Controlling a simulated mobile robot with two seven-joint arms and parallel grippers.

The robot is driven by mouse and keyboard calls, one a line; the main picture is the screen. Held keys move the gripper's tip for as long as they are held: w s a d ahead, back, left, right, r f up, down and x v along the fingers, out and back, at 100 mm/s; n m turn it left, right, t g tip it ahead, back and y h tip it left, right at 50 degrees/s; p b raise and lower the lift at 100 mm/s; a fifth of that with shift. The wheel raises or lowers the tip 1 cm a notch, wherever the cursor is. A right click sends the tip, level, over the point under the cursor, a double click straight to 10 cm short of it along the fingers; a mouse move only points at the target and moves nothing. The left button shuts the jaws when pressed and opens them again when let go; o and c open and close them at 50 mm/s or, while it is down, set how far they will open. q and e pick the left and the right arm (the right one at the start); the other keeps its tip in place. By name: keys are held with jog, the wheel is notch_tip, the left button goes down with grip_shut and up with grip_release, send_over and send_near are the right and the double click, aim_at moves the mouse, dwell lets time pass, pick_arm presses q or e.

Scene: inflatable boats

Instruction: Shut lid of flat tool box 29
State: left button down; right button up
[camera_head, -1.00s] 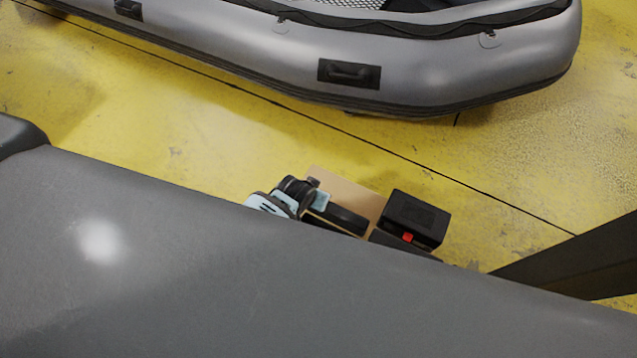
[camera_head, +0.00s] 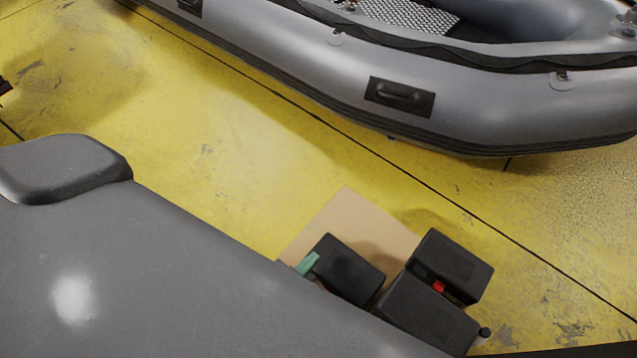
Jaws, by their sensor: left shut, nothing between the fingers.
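Black tool boxes lie on a tan board (camera_head: 345,212) on the floor. One flat black box (camera_head: 348,272) has a teal-green piece at its left end. To its right is a black box-like part (camera_head: 455,262) with a red latch (camera_head: 438,286) on its near side. Another black part (camera_head: 425,318) lies close in front of it. I cannot tell which is box 29, or whether these two are one opened box. Only a small dark tip at the left edge may be my left gripper (camera_head: 4,87), shut and far from the boxes. My right gripper is out of view.
A large grey smooth surface (camera_head: 170,270) fills the lower left and covers the near side of the board. A grey inflatable boat (camera_head: 310,75) with a black handle (camera_head: 400,96) lies beyond. Yellow floor (camera_head: 200,150) between them is clear.

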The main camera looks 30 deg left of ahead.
pick_arm(q)
jog(key=s+f+b, duration=0.1)
jog(key=f, duration=0.1)
jog(key=shift+s+a+f+b, duration=0.15)
jog(key=shift+s+f+b, duration=0.15)
jog(key=shift+s+b, duration=0.1)
jog(key=shift+s+a+f+b, duration=0.1)
jog(key=shift+s+f+b, duration=0.15)
jog(key=shift+f, duration=0.15)
jog(key=shift+s+f+b, duration=0.1)
jog(key=shift+f+b, duration=0.15)
jog(key=shift+f, duration=0.1)
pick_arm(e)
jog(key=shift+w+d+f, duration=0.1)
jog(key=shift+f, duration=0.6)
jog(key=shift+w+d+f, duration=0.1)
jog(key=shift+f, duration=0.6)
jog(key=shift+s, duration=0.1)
pick_arm(q)
notch_tip(320, 180, up, 5)
jog(key=p, duration=0.5)
jog(key=s+a+f+b, duration=0.1)
jog(key=s+f, duration=0.3)
jog(key=s, duration=0.5)
jog(key=shift+s+a+f+b, duration=0.15)
jog(key=shift+a+b, duration=0.25)
jog(key=shift+b, duration=0.5)
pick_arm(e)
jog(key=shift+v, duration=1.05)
